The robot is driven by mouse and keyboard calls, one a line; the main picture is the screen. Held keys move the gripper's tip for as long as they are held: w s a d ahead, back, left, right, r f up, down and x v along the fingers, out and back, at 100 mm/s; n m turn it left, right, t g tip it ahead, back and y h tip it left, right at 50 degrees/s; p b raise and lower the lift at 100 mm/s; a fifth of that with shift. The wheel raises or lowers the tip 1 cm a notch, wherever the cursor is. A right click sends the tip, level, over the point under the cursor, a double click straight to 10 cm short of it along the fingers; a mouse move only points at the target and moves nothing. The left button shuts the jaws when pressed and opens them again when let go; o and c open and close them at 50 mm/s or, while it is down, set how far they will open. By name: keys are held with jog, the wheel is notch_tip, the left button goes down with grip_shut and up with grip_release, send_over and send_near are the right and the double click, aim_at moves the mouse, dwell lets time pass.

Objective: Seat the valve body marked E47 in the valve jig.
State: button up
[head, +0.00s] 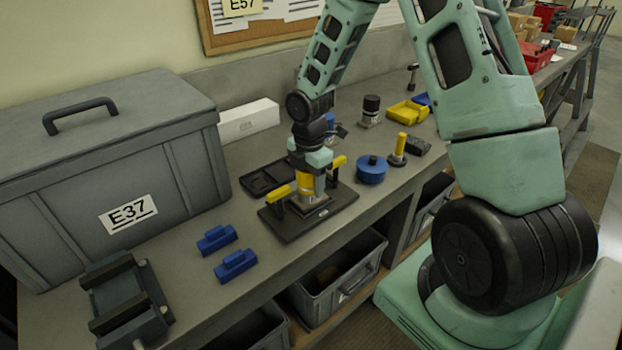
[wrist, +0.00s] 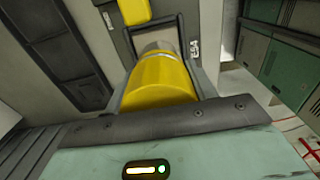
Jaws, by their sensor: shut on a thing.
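My gripper (head: 309,173) is shut on a yellow cylindrical part with a pale metal end (head: 305,184), held upright. The part also shows in the wrist view (wrist: 158,80), between the fingers. No mark on it is readable, so I cannot tell whether it is E47. It stands over the middle of a black fixture plate (head: 338,203) with a yellow-handled clamp on either side. Its lower end is at or just above the plate; I cannot tell whether it touches.
A grey case labelled E37 (head: 80,160) stands at left. A black tray (head: 262,184) lies behind the plate. A blue round part (head: 371,170) and a yellow-topped part (head: 399,150) stand right. Two blue blocks (head: 235,265) and a dark cradle (head: 125,305) lie at front left.

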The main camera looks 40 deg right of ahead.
jog(key=shift+f, duration=0.25)
dwell(0.9)
jog(key=o, duration=1.5)
notch_tip(320, 180, up, 18)
jog(key=b, duration=0.1)
jog(key=shift+f, duration=0.2)
jog(key=shift+s, duration=0.1)
